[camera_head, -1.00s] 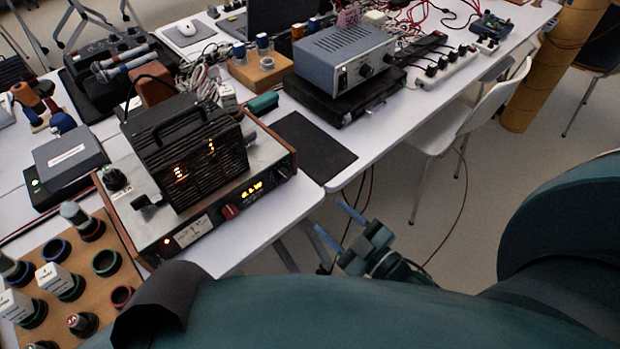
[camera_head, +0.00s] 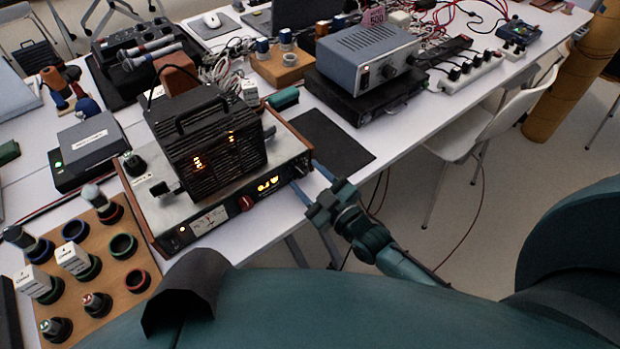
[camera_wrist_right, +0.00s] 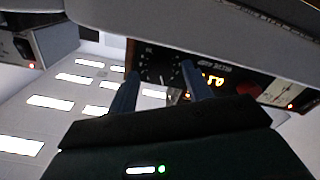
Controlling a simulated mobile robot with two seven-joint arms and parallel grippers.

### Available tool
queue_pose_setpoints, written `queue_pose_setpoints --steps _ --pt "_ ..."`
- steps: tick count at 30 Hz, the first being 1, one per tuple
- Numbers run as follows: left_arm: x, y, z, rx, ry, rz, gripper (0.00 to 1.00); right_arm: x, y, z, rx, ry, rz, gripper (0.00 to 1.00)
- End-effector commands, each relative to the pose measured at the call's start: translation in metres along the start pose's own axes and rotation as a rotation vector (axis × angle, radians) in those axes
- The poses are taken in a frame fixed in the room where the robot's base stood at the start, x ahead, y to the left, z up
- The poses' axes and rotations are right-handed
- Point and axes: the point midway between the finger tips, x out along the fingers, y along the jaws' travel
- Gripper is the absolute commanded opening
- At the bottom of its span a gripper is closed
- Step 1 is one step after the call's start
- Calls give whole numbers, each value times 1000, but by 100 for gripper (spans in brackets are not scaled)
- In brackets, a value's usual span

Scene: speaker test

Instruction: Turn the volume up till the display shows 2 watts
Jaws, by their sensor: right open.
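The amplifier (camera_head: 213,218) is a metal-topped box with wooden sides and a black heat-sink cage on top. Its lit orange display (camera_head: 268,184) is in the front panel; I cannot read its digits surely. It also shows upside down in the right wrist view (camera_wrist_right: 212,79). The dark volume knob (camera_wrist_right: 159,68) is at the panel's end beside the display. My right gripper (camera_head: 308,178) is open at that end of the panel. In the right wrist view its fingers (camera_wrist_right: 161,75) stand on either side of the knob; I cannot tell whether they touch it. My left gripper is out of view.
A wooden board (camera_head: 104,262) with several coloured rings and knobs lies left of the amplifier. A black mat (camera_head: 335,142) lies behind its right side. A grey power supply (camera_head: 366,57) stands on a black box farther back. A white chair (camera_head: 490,125) is beside the table.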

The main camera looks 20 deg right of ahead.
Motion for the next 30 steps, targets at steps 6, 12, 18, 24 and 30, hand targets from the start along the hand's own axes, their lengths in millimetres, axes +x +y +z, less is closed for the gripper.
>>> queue_pose_setpoints --steps 6,12,18,24,30 --pt "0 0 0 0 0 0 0 0 0 0 1 0 0 45" --pt "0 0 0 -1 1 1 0 0 0 0 1 1 1 29" --pt "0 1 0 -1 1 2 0 0 0 0 1 1 1 12" --pt "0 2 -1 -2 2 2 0 0 0 0 3 1 0 5" --pt "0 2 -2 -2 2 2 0 0 0 0 43 1 0 5"
